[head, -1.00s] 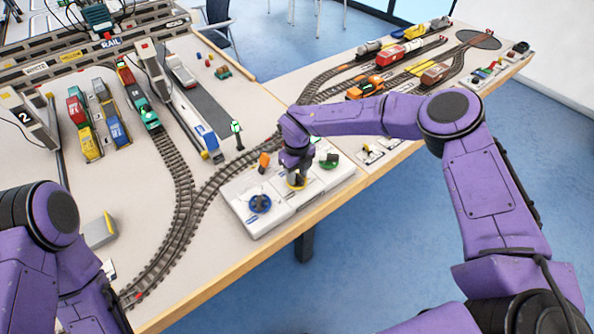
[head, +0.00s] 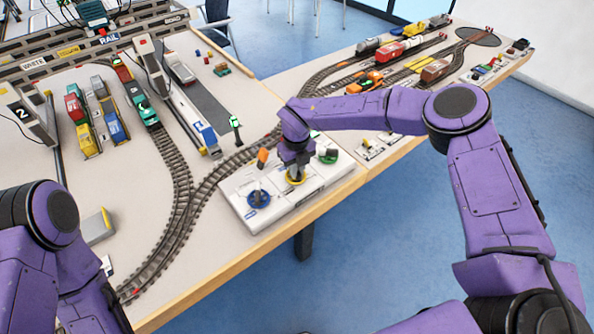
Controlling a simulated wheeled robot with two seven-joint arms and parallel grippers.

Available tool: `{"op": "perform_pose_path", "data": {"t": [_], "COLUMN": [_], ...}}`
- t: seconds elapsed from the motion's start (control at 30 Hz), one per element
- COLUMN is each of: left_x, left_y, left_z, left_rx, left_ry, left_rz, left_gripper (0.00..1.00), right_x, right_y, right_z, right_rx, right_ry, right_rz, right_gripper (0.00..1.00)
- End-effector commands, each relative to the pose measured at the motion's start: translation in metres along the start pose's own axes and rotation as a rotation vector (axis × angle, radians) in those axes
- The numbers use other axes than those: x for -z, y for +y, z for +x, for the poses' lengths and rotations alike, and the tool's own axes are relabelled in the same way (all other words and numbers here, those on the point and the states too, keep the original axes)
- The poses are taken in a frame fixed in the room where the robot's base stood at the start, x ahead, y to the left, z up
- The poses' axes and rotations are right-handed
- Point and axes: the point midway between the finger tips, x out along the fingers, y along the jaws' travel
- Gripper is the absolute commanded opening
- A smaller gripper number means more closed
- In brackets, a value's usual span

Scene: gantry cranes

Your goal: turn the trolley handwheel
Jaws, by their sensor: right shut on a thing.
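A white control box (head: 300,207) on the table's front edge carries a blue handwheel (head: 259,199), a yellow handwheel (head: 296,178) and a green handwheel (head: 328,157). I cannot read which one is labelled trolley. My right gripper (head: 295,172) points down from above and is shut on the yellow handwheel, hiding much of it. The gantry crane's trolley (head: 95,18) is a green block on the grey beam at the top left. Of my left arm only upper links show at the bottom left; its gripper is out of view.
Model tracks (head: 180,200) curve left of the box. Toy trucks (head: 107,108) and a second crane leg (head: 160,70) stand farther back. Trains (head: 400,48) fill the right table.

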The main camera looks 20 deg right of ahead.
Motion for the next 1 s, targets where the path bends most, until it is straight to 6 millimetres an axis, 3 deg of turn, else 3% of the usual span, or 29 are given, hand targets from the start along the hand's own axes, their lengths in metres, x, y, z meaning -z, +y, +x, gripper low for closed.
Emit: {"op": "perform_pose_path", "data": {"t": [0.5, 1.0], "left_x": [-0.018, -0.027], "left_y": [0.004, 0.006], "left_z": [0.043, 0.065], "left_rx": [0.0, 0.0], "left_ry": [0.0, 0.0], "left_rz": [0.0, 0.0], "left_gripper": [0.43, 0.43], "right_x": [-0.001, -0.001], "right_y": [0.003, 0.004], "right_z": [0.005, 0.003], "right_rx": [-0.001, 0.0], "right_ry": [-0.001, 0.0], "right_rz": [0.471, 0.77], "right_gripper": [0.0, 0.0]}}
